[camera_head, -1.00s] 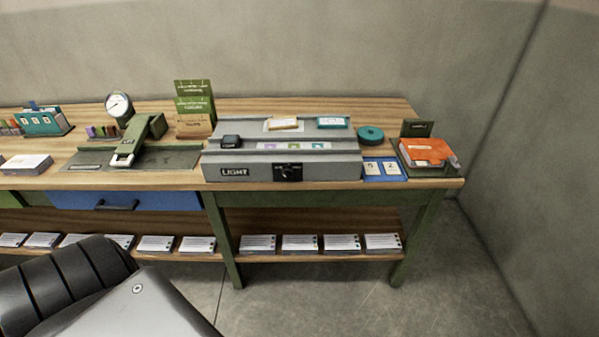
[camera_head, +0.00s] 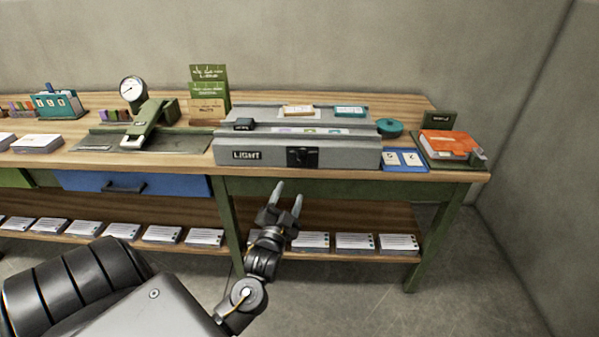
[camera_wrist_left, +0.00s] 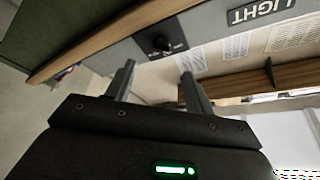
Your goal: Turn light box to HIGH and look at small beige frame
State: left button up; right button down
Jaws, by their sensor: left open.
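The grey light box (camera_head: 345,155) stands on the wooden bench, with a "LIGHT" label at the left of its front face. Its black knob (camera_head: 302,157) is on the front; the knob's setting is too small to read. The knob also shows in the left wrist view (camera_wrist_left: 160,44). A small beige frame (camera_head: 298,110) lies at the back of the light box, beside a teal frame (camera_head: 350,112). My left gripper (camera_head: 287,190) is open and empty, in front of the bench and below the knob, apart from it. My right gripper is not in view.
A teal round roll (camera_head: 389,128), blue number cards (camera_head: 404,160) and an orange box (camera_head: 447,145) stand right of the light box. A green press with a gauge (camera_head: 133,90) is at left. Paper stacks (camera_head: 355,242) line the lower shelf.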

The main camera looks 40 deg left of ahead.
aim_at(301, 162)
pick_arm(q)
jog(key=x, duration=1.1)
jog(key=shift+s+r+p, duration=0.1)
jog(key=shift+r+p, duration=0.05)
jog(key=shift+p, duration=0.15)
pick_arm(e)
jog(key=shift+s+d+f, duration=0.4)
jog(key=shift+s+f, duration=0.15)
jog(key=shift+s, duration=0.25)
pick_arm(q)
jog(key=shift+c, duration=0.3)
jog(key=c, duration=0.9)
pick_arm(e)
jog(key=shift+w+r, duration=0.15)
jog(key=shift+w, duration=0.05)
